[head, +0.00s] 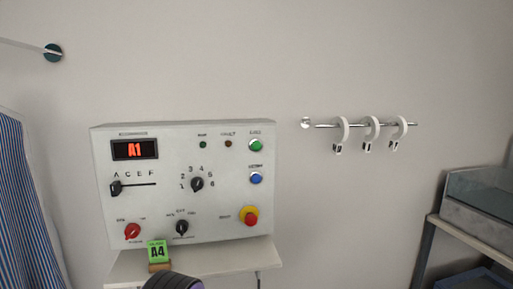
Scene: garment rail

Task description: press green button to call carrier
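The green button (256,145) sits at the upper right of a white control panel (225,220) on the wall, above a blue button (256,177). The panel's display (135,149) reads "A1" in red. A green card marked "A4" (157,251) stands in a small holder on the shelf below the panel. A dark rounded part, which may be mine, shows at the bottom edge in front of the shelf. Neither gripper's fingers can be seen.
A rail (360,125) with three white hooks is at right. A rack with a bin (480,200) stands far right; striped cloth (22,210) hangs left.

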